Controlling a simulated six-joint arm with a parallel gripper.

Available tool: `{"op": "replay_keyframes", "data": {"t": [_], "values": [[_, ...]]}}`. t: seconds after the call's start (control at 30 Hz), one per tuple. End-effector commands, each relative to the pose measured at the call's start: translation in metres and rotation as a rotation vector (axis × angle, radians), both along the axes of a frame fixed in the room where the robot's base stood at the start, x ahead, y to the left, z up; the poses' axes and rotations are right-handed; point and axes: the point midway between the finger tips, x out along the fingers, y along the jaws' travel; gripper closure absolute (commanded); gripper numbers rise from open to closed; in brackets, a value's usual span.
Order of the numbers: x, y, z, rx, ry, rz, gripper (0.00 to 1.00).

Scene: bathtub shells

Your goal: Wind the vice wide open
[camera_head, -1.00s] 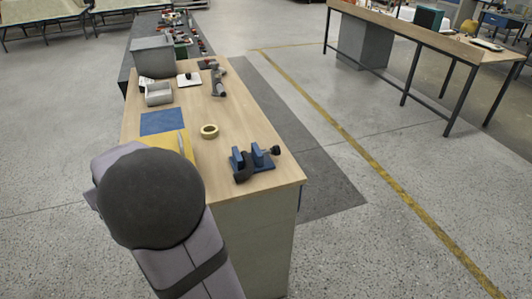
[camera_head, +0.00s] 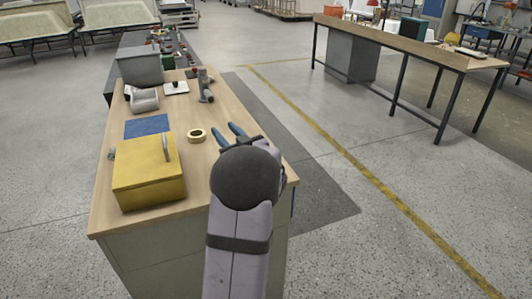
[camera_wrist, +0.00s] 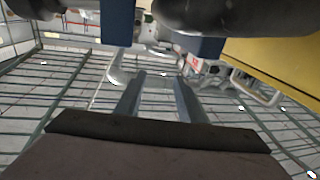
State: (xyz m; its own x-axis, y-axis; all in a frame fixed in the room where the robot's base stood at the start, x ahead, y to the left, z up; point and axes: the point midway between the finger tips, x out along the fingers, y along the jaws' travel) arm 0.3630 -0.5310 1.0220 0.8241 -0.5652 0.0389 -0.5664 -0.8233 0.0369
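My gripper (camera_head: 224,134) shows in the head view as two blue fingers spread apart, beyond my dark round wrist. In the wrist view my gripper (camera_wrist: 160,78) is open, with clear space between the fingers and nothing held. The vice is hidden behind my arm in the head view. Blue blocks (camera_wrist: 200,46) at the top of the wrist view look like vice parts, beside a large dark rounded piece (camera_wrist: 225,14). I cannot tell whether the fingers touch it, nor how wide its jaws stand.
A yellow box (camera_head: 148,182) with a handle stands left of my arm; its side shows in the wrist view (camera_wrist: 285,58). A tape roll (camera_head: 196,135) and blue mat (camera_head: 146,126) lie behind. A grey bin (camera_head: 140,67) stands at the far end of the wooden bench (camera_head: 180,222).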

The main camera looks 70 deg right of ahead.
Motion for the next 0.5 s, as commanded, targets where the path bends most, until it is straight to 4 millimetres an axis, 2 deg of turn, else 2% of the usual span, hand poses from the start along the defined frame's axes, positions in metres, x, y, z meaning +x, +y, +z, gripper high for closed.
{"op": "replay_keyframes", "data": {"t": [0.03, 0.1, 0.2, 0.33, 0.4, 0.5], "values": [[-0.037, -0.011, -0.017, 0.007, -0.001, -0.050, 0.65], [-0.074, -0.017, -0.029, 0.009, -0.006, -0.095, 0.65], [-0.112, -0.020, -0.043, 0.016, -0.009, -0.140, 0.65], [-0.142, -0.020, -0.056, 0.026, -0.010, -0.174, 0.65], [-0.149, -0.018, -0.066, 0.043, 0.000, -0.181, 0.65], [-0.154, -0.016, -0.071, 0.052, 0.006, -0.183, 0.65]]}}
